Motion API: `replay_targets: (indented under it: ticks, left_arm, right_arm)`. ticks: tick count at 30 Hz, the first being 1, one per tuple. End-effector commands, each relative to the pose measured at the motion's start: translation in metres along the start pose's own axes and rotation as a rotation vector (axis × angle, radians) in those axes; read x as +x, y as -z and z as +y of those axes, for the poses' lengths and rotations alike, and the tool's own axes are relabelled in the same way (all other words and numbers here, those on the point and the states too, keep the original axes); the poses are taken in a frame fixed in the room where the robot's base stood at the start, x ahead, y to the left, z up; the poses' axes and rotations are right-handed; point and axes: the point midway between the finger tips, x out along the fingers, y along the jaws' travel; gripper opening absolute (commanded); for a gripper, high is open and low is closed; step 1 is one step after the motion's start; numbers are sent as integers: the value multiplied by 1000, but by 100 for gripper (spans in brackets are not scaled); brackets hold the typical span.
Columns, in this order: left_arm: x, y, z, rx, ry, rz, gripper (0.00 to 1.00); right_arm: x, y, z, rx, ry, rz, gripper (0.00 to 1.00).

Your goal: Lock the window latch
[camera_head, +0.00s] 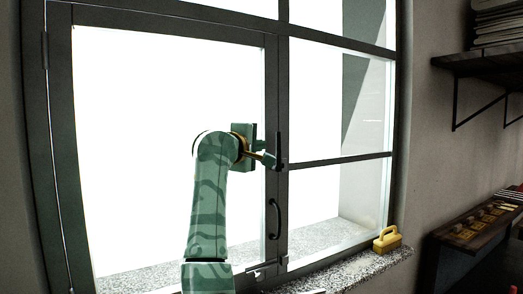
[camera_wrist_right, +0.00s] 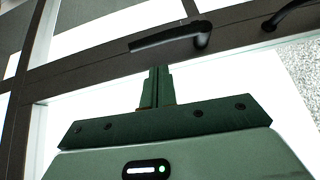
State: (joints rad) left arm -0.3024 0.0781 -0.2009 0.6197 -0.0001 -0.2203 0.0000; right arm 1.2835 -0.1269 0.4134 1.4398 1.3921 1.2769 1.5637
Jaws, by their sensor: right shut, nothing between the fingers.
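The window latch (camera_head: 281,148) is a dark lever on the upright frame between the panes. In the head view it stands upright, roughly along the frame. In the right wrist view the latch (camera_wrist_right: 168,38) shows as a black lever joined to a pivot at its right end. My right gripper (camera_head: 268,159) is shut and empty, beside the latch in the head view. In the right wrist view the closed fingers (camera_wrist_right: 156,72) point at the lever, with a small gap showing below it. Contact cannot be told from the head view. My left gripper is not in view.
A curved pull handle (camera_head: 273,218) is on the frame below the latch. A small metal fitting (camera_head: 262,269) sits near the frame's bottom. A yellow handled object (camera_head: 387,240) stands on the speckled stone sill (camera_head: 345,270). Wall shelves (camera_head: 485,62) are at right.

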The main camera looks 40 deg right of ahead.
Motion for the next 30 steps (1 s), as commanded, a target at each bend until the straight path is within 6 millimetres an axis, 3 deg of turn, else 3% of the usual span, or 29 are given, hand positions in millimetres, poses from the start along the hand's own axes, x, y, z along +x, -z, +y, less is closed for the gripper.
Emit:
replay_targets:
  ticks: [6,13,19,30]
  left_arm:
    - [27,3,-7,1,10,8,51]
    - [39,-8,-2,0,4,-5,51]
    - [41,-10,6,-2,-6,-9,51]
    - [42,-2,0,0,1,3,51]
  right_arm:
    - [-50,1,-7,2,0,3,0]
    - [-90,1,-6,1,0,2,0]
    - [-102,0,-5,1,1,0,0]
    - [-102,0,-4,0,0,-1,0]
